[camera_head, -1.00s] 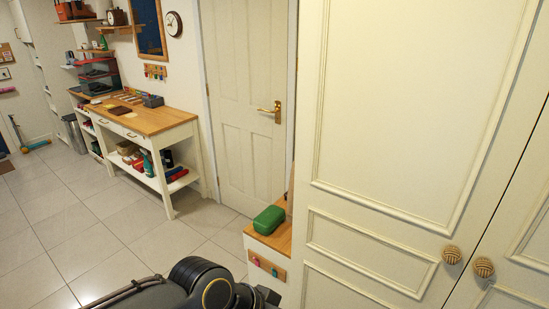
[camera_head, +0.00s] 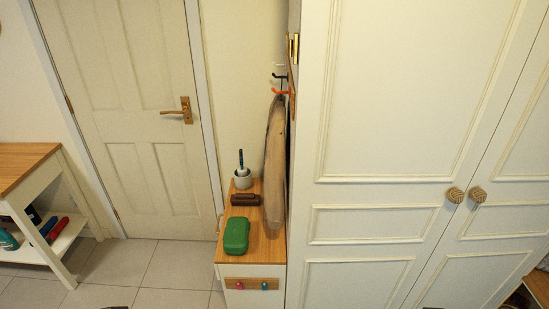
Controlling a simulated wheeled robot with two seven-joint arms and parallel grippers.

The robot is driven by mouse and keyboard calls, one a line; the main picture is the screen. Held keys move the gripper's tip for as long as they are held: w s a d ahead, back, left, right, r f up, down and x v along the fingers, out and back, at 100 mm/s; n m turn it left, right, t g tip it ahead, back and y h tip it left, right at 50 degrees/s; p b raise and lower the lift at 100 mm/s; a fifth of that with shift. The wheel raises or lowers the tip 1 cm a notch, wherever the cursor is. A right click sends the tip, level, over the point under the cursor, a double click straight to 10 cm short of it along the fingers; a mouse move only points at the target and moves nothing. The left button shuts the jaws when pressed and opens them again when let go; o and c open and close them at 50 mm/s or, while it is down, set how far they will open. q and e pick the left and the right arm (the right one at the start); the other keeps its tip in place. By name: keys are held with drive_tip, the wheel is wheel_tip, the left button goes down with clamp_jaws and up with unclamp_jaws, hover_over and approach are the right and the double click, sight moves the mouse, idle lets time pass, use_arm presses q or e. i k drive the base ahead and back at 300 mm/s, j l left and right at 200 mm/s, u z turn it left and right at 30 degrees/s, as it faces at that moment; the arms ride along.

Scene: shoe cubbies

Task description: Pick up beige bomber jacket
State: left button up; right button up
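The beige bomber jacket (camera_head: 274,165) hangs from a hook on the wall rack, between the white door and the tall cream cabinet. It is seen edge-on, as a narrow tan strip, and its lower end reaches down to the wooden top of the narrow bench. The rest of it is hidden at the cabinet's side. Only small dark bits show at the bottom edge of the picture.
The narrow bench (camera_head: 266,244) holds a green case (camera_head: 236,235), a dark brown object (camera_head: 245,200) and a white cup (camera_head: 243,179). The cream cabinet (camera_head: 410,120) blocks the right. A wooden table (camera_head: 20,162) stands left. Tiled floor is clear before the door (camera_head: 120,110).

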sight(274, 149)
drive_tip(key=z, duration=3.65)
drive_tip(key=u, duration=3.65)
drive_tip(key=i+j, duration=0.2)
drive_tip(key=j, duration=0.15)
drive_tip(key=i+j+z, duration=0.1)
drive_tip(key=j, duration=0.25)
drive_tip(key=i+j, duration=0.3)
drive_tip(key=i+j+z, duration=0.1)
drive_tip(key=j, duration=0.35)
drive_tip(key=i+j+z, duration=0.1)
drive_tip(key=i+j, duration=0.35)
drive_tip(key=j, duration=0.3)
drive_tip(key=i+j+z, duration=0.1)
drive_tip(key=j, duration=0.3)
drive_tip(key=i, duration=0.1)
